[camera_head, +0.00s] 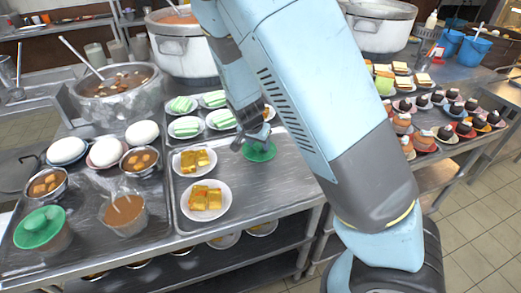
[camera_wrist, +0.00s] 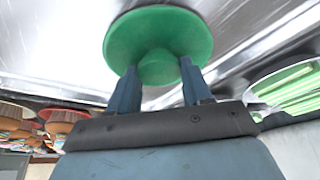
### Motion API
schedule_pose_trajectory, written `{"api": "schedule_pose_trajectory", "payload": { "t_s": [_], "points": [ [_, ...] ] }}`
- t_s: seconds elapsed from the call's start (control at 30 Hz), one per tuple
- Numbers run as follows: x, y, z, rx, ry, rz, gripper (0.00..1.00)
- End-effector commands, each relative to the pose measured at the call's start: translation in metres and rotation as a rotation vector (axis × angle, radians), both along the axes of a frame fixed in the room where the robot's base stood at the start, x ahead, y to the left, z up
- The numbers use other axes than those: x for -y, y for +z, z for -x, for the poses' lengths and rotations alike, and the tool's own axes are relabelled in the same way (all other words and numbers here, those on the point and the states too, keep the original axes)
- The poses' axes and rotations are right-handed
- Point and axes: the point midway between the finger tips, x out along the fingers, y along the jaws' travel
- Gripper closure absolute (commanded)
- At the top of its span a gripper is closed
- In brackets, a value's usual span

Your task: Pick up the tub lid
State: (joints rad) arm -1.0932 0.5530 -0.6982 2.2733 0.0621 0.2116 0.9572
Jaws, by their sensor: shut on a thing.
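A round green lid (camera_head: 260,152) with a knob is at the steel counter's right part, under my gripper (camera_head: 253,136). In the wrist view the green lid (camera_wrist: 158,30) fills the top middle, and its knob sits between the two blue fingers of my gripper (camera_wrist: 158,70). My gripper is shut on the knob. I cannot tell whether the lid touches the counter or is just above it. A second green lid (camera_head: 40,227) lies on a tub at the counter's front left.
Plates with yellow blocks (camera_head: 205,198) and green-striped pieces (camera_head: 184,127) stand left of the held lid. A large pot (camera_head: 182,47) stands behind. A bowl of brown sauce (camera_head: 123,209) is at the front. Dessert cups (camera_head: 455,108) fill the right counter. Bare steel (camera_head: 270,185) lies in front of the lid.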

Motion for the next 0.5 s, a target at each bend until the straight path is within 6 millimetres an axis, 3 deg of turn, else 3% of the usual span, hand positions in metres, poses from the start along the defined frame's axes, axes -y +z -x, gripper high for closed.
{"api": "schedule_pose_trajectory", "payload": {
  "t_s": [0.33,0.5],
  "points": [
    [0.0,0.003,0.0,0.001,0.0,0.0,0.8],
    [-0.001,0.022,0.0,0.003,0.002,-0.003,0.8]
  ]
}}
